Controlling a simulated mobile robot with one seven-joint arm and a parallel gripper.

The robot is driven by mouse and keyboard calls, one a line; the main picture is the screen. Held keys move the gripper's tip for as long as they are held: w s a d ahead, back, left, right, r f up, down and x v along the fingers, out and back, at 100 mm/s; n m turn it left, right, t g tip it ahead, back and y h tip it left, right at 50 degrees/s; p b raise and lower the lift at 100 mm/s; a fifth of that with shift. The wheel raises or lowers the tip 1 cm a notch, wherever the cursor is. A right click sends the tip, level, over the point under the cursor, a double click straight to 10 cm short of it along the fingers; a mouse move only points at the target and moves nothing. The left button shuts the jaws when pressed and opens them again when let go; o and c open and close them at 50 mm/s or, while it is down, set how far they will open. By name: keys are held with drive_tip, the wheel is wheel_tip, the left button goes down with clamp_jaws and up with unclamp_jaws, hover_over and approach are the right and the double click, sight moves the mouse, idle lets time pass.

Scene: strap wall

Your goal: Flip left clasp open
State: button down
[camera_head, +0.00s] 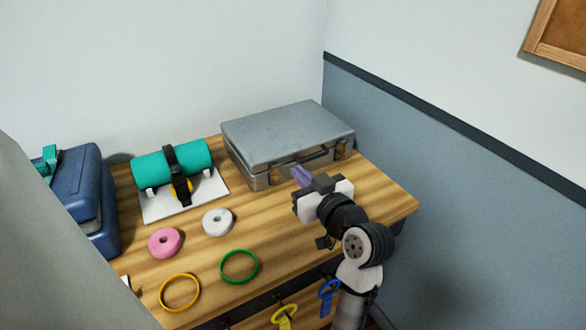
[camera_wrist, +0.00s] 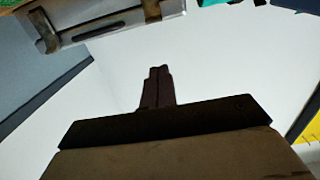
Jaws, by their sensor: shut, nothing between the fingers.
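A grey metal case (camera_head: 285,137) lies closed at the back right of the wooden table. Its left clasp (camera_head: 262,180) is at the left of the case's front face, and its right clasp (camera_head: 343,148) is at the right, with a dark handle between them. My gripper (camera_head: 300,175) is in front of the case, between the clasps, with its purple fingers together and empty. In the wrist view the fingers (camera_wrist: 158,76) point up, apart from the case (camera_wrist: 100,22). That view looks turned around, so the left clasp (camera_wrist: 151,9) shows right of the handle. Its flap position is too small to tell.
A teal roll (camera_head: 170,163) strapped on a white base stands left of the case. A blue box (camera_head: 85,200) is further left. Pink (camera_head: 165,242) and white (camera_head: 217,222) rings, plus yellow (camera_head: 180,292) and green (camera_head: 239,266) hoops, lie in front. A wall borders the right.

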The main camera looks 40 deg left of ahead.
drive_tip(key=shift+s+d, duration=0.1)
drive_tip(key=shift+d, duration=0.2)
